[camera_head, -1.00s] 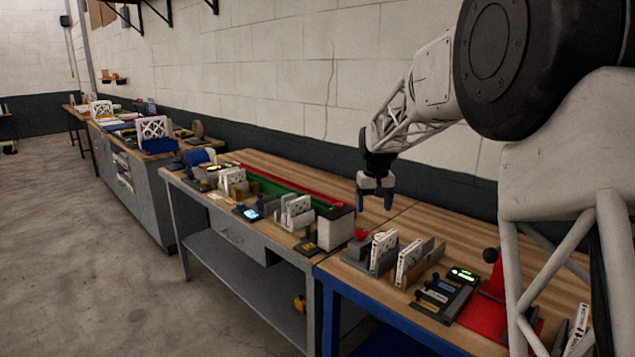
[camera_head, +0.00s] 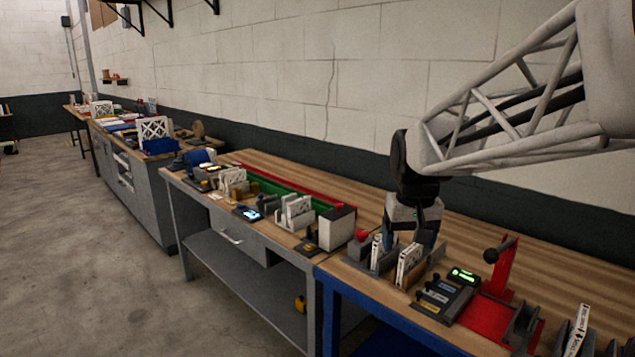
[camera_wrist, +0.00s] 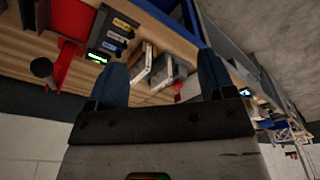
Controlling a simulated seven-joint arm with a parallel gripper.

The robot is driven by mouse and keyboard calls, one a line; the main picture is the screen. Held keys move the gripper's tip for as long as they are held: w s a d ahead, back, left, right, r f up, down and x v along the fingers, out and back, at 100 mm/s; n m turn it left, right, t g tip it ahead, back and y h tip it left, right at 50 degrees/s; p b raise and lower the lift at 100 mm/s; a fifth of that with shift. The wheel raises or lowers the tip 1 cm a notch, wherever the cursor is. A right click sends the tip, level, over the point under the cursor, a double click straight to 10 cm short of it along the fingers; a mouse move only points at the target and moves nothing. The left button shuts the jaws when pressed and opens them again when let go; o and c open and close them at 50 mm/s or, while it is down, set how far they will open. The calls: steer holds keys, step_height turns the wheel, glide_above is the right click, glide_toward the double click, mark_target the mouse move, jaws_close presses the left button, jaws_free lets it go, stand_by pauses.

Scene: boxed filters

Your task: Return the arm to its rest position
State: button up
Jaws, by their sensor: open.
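My gripper (camera_head: 411,242) hangs from the arm over the near workbench (camera_head: 350,283) in the head view. It is behind and above the grey rack holding white boxed filters (camera_head: 409,264), and it partly covers one of them. In the wrist view my gripper (camera_wrist: 165,85) shows two blue fingers set well apart with nothing between them that it grips. The white filters (camera_wrist: 152,68) appear beyond the fingers, apart from them.
A dark panel with a green display (camera_head: 448,296) and a red fixture with a black knob (camera_head: 502,268) stand right of the rack. A white-grey block (camera_head: 337,228) stands left. Another bench (camera_head: 212,218) carries more racks. The wooden surface along the wall is mostly clear.

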steer(key=s+f, duration=0.3)
steer(key=s, duration=0.9)
steer(key=s+f+t, duration=0.1)
steer(key=s+f, duration=0.3)
steer(key=s, duration=0.9)
steer(key=shift+d+m, duration=0.35)
steer(key=shift+m, duration=0.05)
